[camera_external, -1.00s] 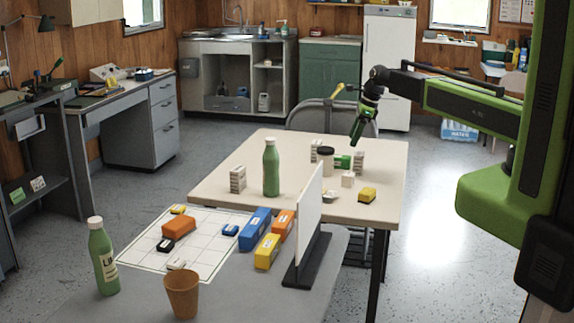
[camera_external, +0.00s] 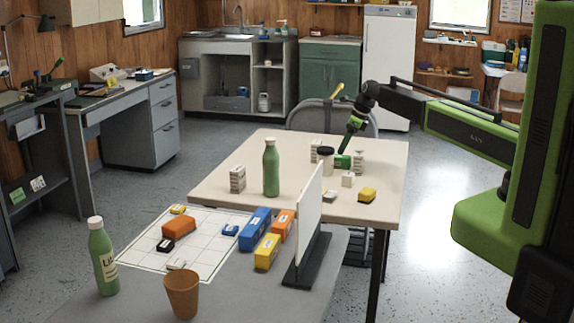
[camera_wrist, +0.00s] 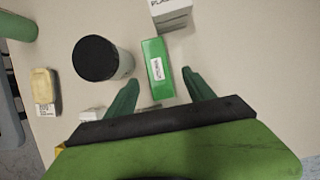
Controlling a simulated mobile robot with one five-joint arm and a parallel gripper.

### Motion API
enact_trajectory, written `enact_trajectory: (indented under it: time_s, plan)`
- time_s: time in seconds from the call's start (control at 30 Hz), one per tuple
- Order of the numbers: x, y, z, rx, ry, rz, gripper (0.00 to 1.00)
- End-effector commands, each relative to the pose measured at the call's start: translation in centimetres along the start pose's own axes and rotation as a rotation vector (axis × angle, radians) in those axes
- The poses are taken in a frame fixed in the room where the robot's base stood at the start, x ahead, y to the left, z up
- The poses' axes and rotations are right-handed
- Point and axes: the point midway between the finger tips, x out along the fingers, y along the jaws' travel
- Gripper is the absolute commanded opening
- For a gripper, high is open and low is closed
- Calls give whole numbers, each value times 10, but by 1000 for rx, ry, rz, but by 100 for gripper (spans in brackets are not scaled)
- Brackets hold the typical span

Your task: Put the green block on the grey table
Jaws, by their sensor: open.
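The green block (camera_external: 343,161) lies on the beige table, among small white boxes and a dark-lidded jar. In the wrist view the green block (camera_wrist: 157,62) has a white label and points away from me. My gripper (camera_external: 343,151) is tilted down just above the block. In the wrist view my gripper (camera_wrist: 161,77) is open, with one green finger on each side of the block's near end and gaps on both sides. The grey table (camera_external: 230,295) is in the foreground, in front of the beige table.
The dark-lidded jar (camera_wrist: 97,58) stands close left of the block, and a white box (camera_wrist: 172,14) is near its far end. A green bottle (camera_external: 271,168) stands on the beige table (camera_external: 225,195). A white upright panel (camera_external: 307,225) stands on the grey table, with several coloured blocks left of it.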

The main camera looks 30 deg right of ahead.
Motion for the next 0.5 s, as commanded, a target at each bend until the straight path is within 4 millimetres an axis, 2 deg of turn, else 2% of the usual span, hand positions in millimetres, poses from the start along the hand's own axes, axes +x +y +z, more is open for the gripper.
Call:
enact_trajectory:
  time_s: [0.03, 0.27, 0.37, 0.5]
  plan:
    - [17, 0, -2, -1, 0, 0, 62]
    - [20, 0, 0, 0, 0, 0, 62]
    - [32, 1, -1, -1, 0, 0, 62]
    - [58, 3, -2, -1, 0, 0, 62]
